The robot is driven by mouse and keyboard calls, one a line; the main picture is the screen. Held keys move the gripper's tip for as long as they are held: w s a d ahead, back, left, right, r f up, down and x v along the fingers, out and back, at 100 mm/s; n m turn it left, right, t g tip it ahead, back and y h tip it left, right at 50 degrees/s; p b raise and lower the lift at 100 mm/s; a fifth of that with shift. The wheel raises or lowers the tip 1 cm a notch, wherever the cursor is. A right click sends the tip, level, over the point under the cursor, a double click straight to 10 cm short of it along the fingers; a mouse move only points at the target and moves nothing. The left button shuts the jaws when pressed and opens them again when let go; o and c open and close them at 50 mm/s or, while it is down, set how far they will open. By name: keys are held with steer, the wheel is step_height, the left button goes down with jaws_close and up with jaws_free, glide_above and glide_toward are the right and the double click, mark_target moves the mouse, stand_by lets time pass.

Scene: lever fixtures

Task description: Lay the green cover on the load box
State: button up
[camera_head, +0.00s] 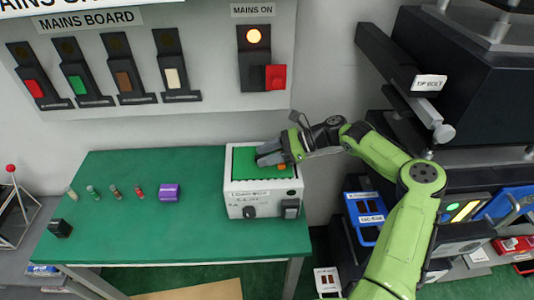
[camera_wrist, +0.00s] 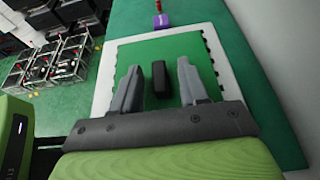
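The load box (camera_head: 262,207) is a white box on the right part of the green table. The green cover (camera_head: 243,160) lies on its top, inside the white rim. In the wrist view the cover (camera_wrist: 135,52) looks flat, with dark notched edges at its sides. A black block (camera_wrist: 160,80), seemingly its handle, stands up from the middle. My gripper (camera_wrist: 158,68) is open, one finger on each side of the block, with visible gaps. In the head view my gripper (camera_head: 264,154) is low over the cover and hides part of it.
A purple block (camera_head: 169,193), several small coloured cylinders (camera_head: 115,191) and a small black block (camera_head: 60,228) stand left on the table (camera_head: 190,232). The mains board (camera_head: 150,60) with its levers hangs behind. A dark machine (camera_head: 455,90) and blue trays (camera_head: 366,215) are at the right.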

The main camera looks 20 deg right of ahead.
steer(key=shift+d+r, duration=0.15)
steer(key=shift+r, duration=0.05)
steer(key=v, duration=0.7)
steer(key=shift+d+r+p, duration=0.1)
steer(key=shift+p, duration=0.2)
